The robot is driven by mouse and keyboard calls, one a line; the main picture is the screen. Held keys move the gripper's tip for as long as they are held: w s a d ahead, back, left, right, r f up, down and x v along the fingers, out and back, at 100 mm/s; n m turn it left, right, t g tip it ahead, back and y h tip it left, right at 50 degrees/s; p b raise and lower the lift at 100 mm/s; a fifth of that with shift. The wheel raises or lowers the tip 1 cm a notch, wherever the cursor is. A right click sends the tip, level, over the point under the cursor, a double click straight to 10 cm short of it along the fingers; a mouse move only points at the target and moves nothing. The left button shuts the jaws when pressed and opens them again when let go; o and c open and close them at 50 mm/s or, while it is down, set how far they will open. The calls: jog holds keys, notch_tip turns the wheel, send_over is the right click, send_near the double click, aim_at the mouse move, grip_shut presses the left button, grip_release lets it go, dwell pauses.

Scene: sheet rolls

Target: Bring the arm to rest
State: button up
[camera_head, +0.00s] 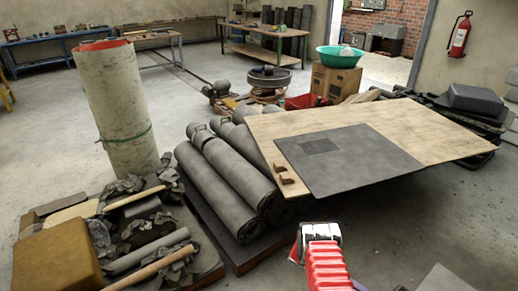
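My red ribbed arm rises from the bottom edge in the head camera view. Its pale grey end, where my gripper (319,233) is, stands in front of the near side of a wooden board. The fingers cannot be made out clearly, so I cannot tell whether they are open or shut. No held object can be seen. A dark grey sheet (345,165) lies flat on the wooden board (430,125), beyond my arm.
Several grey sheet rolls (225,185) lie on a low pallet left of my arm. A tall pale roll (118,110) stands behind a debris-covered pallet with a brown block (58,258). A cardboard box (335,82) bears a green basin (340,57). Floor right of my arm looks mostly clear.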

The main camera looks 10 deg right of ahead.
jog(key=x, duration=1)
jog(key=shift+s+d, duration=0.2)
jog(key=shift+d, duration=0.05)
jog(key=shift+w+a, duration=0.1)
jog(key=shift+a, duration=0.05)
